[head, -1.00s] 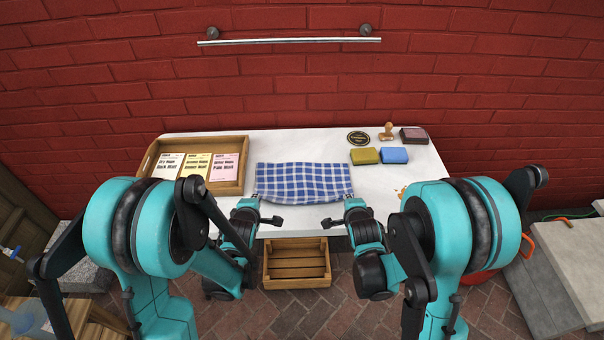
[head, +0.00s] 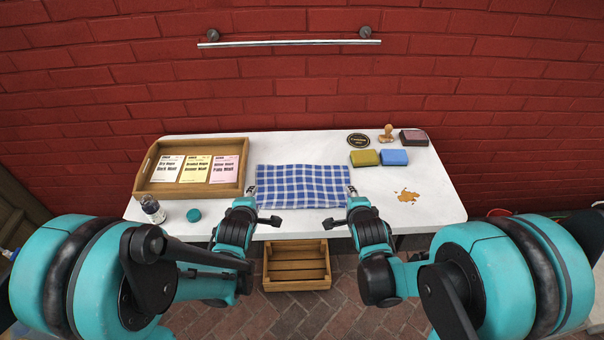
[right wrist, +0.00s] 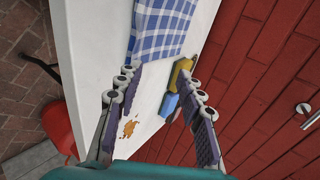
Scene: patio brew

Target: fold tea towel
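The blue and white checked tea towel (head: 302,187) lies on the white table, spread out with slight ripples. It also shows in the right wrist view (right wrist: 165,30). My left gripper (head: 260,205) is by the towel's front left corner, its fingers apart. My right gripper (head: 341,208) is by the front right corner. In the right wrist view my right gripper (right wrist: 165,105) has its fingers wide apart with nothing between them, and the towel lies beyond the left finger. Whether the left fingers touch the cloth is too small to tell.
A wooden tray (head: 190,193) with several labelled packets stands left. A bottle (head: 152,209) and teal cap (head: 194,215) are at the front left. Yellow (head: 364,158) and blue (head: 394,157) sponges, a stamp (head: 387,133) and a brown spill (head: 407,195) are right. A rail (head: 289,42) hangs above.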

